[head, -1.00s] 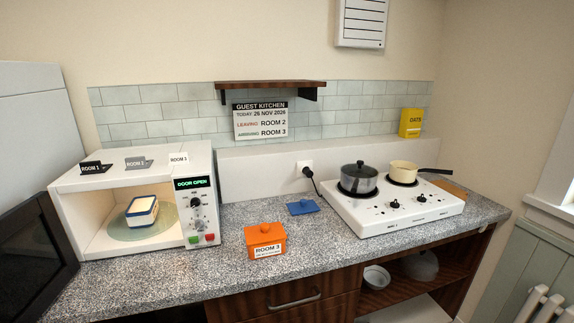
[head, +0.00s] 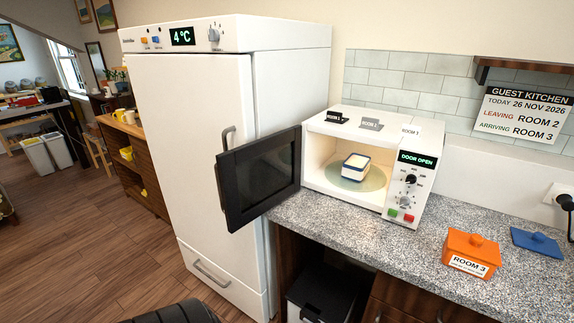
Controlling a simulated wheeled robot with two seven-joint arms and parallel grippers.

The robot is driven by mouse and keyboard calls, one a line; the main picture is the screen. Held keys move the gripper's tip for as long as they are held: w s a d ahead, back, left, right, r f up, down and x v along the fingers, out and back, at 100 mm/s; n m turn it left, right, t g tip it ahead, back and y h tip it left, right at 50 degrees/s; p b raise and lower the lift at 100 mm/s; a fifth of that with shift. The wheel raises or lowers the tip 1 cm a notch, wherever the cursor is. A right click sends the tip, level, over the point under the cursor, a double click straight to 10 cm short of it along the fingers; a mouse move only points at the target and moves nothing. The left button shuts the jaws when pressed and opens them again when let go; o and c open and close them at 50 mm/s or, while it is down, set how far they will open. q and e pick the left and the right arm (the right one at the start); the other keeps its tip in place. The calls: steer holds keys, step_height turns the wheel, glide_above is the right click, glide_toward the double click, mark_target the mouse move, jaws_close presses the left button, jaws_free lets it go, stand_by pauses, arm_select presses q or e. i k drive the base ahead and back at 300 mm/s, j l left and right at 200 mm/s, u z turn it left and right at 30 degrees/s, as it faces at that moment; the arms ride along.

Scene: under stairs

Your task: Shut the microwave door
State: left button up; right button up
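The white microwave (head: 420,190) stands on the speckled counter, right of the fridge. Its dark door (head: 258,178) is swung wide open to the left, reaching out in front of the fridge. Its display (head: 416,159) reads "DOOR OPEN". Inside, a white and blue container (head: 356,166) sits on the round turntable (head: 372,180). Neither of my grippers is in view. A dark rounded shape shows at the bottom edge; I cannot tell what it is.
A tall white fridge (head: 190,120) with a handle stands close behind the open door. An orange box labelled ROOM 3 (head: 471,252) and a blue lid (head: 537,241) lie on the counter at right. A dark bin (head: 325,292) is under the counter. Wooden floor (head: 95,245) is clear at left.

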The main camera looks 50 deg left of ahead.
mark_target(267, 171)
steer(key=j+z, duration=0.1)
steer(key=j, duration=1.15)
steer(key=j+z, duration=0.15)
steer(key=j, duration=1.05)
steer(key=k+j+z, duration=0.1)
steer(key=j, duration=1.1)
